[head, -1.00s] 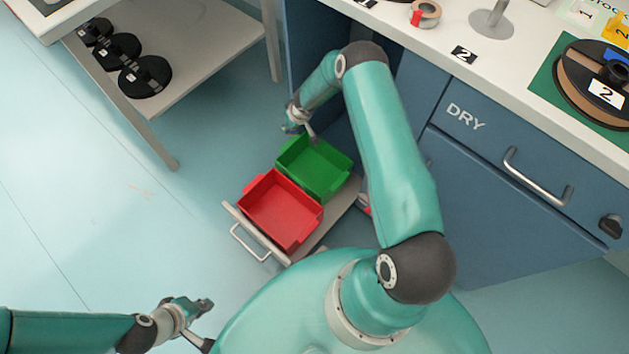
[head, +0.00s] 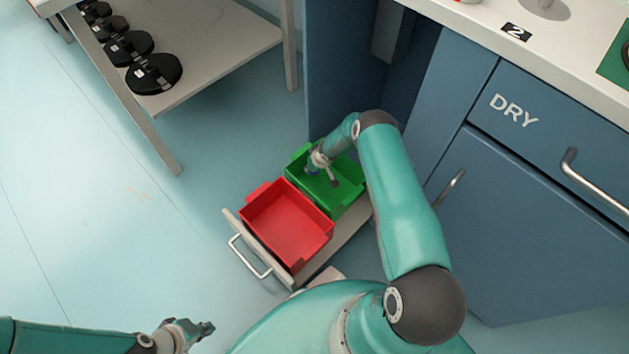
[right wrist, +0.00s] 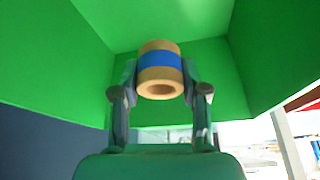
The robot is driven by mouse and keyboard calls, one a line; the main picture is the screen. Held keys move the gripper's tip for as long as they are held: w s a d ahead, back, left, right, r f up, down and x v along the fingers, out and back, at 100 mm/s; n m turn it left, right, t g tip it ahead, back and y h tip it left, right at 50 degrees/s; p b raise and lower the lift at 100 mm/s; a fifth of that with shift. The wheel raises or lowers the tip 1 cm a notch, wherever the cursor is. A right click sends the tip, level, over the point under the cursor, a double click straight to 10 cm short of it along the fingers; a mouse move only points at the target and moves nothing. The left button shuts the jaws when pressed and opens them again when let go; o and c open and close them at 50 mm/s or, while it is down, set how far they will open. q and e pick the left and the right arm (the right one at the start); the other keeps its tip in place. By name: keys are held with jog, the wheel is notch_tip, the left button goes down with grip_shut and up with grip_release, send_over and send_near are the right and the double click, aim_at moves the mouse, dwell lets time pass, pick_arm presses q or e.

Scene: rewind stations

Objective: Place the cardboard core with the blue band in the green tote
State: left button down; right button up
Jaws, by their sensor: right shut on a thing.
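The cardboard core with the blue band (right wrist: 160,62) shows in the right wrist view, upright between the two fingers of my right gripper (right wrist: 160,85), which is shut on it. Green walls of the green tote (right wrist: 100,40) surround it in that view. In the head view my right gripper (head: 322,175) is over the inside of the green tote (head: 350,196); the core cannot be made out there. Whether the core touches the tote's floor I cannot tell. My left gripper (head: 195,330) is at the bottom left, away from the totes; its finger opening is too small to judge.
A red tote (head: 287,222) stands in front of the green one on the pulled-out drawer with a handle (head: 248,258). Blue cabinets (head: 540,190) stand to the right. A shelf with several black reels (head: 154,74) stands at the upper left. The floor at left is clear.

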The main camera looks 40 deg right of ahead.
notch_tip(320, 180, down, 6)
jog(key=b, duration=0.4)
jog(key=shift+r, duration=0.2)
jog(key=shift+f, duration=0.1)
jog(key=o, duration=0.9)
